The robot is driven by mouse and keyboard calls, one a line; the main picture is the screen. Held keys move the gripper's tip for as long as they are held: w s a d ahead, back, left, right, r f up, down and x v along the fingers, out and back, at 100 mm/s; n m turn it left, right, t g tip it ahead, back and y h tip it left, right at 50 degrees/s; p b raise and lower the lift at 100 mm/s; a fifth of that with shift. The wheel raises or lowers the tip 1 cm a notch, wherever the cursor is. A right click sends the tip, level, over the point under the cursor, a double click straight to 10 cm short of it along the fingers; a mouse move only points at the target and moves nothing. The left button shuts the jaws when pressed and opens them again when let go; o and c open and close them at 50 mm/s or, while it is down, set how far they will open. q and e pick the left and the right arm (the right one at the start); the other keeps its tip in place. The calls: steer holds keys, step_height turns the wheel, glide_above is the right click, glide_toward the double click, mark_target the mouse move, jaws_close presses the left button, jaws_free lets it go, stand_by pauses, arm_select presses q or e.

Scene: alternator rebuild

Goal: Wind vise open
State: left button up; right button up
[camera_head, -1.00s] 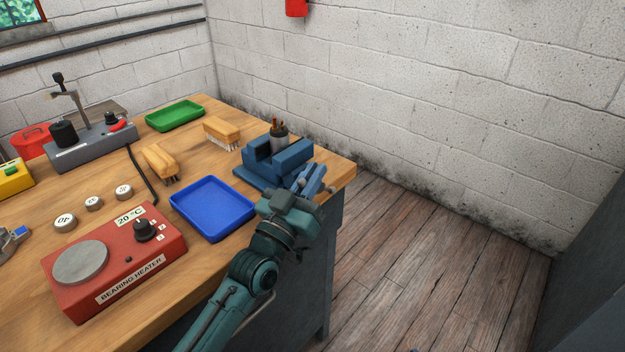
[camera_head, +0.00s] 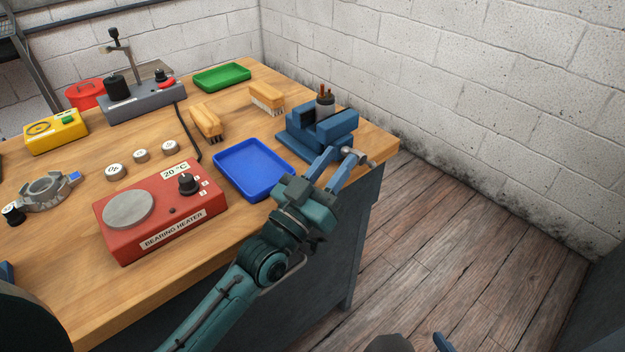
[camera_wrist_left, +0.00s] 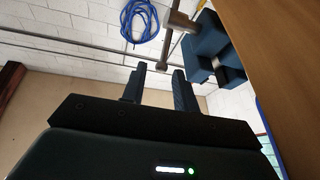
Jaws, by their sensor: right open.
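The blue vise (camera_head: 318,128) sits at the bench's right corner. Its grey screw end and handle bar (camera_head: 354,157) face the front edge. My left gripper (camera_head: 341,163) is at the handle, with its two blue fingers apart. In the left wrist view, the thin handle bar (camera_wrist_left: 168,45) hangs from the screw head and its end lies in line with the gap between the fingertips (camera_wrist_left: 160,72); no finger visibly presses it. The vise body (camera_wrist_left: 213,45) is at upper right there. Only a blue finger of my right gripper (camera_head: 443,342) shows at the bottom edge.
A cup (camera_head: 325,103) with brown sticks stands by the vise. A blue tray (camera_head: 252,170), red bearing heater (camera_head: 160,212) and two brushes are left of it. The bench's front edge is under my left arm. Open floor lies to the right.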

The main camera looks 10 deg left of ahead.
arm_select(q)
steer(key=s+a, duration=0.3)
steer(key=s, duration=0.3)
steer(key=shift+s, duration=0.25)
